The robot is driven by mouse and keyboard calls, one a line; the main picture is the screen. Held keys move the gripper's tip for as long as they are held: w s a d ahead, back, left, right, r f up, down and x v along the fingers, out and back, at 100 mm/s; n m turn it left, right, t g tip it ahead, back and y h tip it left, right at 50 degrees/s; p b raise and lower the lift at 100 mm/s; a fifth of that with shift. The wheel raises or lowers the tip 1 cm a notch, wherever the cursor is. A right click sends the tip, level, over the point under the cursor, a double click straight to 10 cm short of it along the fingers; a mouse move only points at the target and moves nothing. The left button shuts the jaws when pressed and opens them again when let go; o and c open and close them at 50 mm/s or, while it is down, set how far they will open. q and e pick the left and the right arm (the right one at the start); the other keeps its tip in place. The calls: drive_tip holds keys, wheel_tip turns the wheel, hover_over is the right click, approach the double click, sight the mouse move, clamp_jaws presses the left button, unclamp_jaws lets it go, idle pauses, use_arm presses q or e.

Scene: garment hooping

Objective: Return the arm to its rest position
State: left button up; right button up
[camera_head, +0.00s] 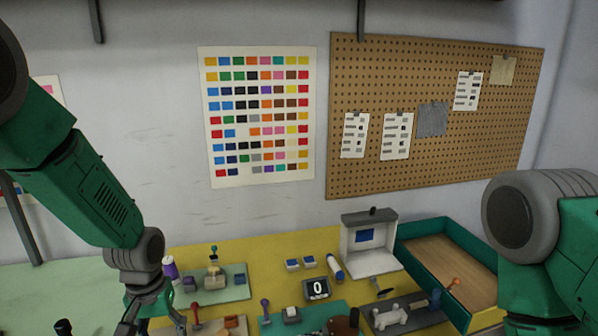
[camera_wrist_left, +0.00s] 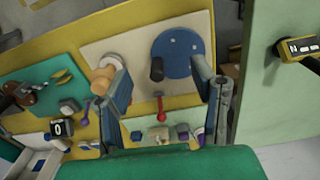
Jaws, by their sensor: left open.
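My left arm (camera_head: 85,190) is green and comes in from the left, reaching down toward the table. Its gripper (camera_head: 150,318) is at the bottom edge, partly cut off, near the left end of the yellow table area. In the left wrist view, the two fingers of my left gripper (camera_wrist_left: 160,72) stand wide apart with nothing held between them. Beyond the fingers are a cream board (camera_wrist_left: 133,48) and a blue disc (camera_wrist_left: 183,50) with a dark knob. My right arm (camera_head: 575,250) shows at the right edge as a green link with a grey joint; its gripper is out of view.
The yellow table (camera_head: 262,250) carries several small tools and fixtures, a counter display (camera_head: 316,289) reading 0, a white box stand (camera_head: 346,240) and a green-walled tray (camera_head: 415,222). A pegboard (camera_head: 432,80) and a colour chart (camera_head: 258,180) hang behind. The space above the table's middle is free.

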use_arm(q)
drive_tip(key=s+f+m+b, duration=0.1)
drive_tip(key=s+f+b, duration=0.5)
drive_tip(key=s+f, duration=1.25)
drive_tip(key=s+a+f+m+b, duration=0.1)
drive_tip(key=s+f+b, duration=0.2)
drive_tip(key=s+f, duration=0.3)
drive_tip(key=s, duration=0.5)
drive_tip(key=shift+s+a+m+t, duration=0.2)
drive_tip(key=shift+a+m+t, duration=0.1)
drive_tip(key=shift+a+m, duration=0.1)
drive_tip(key=shift+w+d+f, duration=0.1)
drive_tip(key=shift+w+f, duration=0.05)
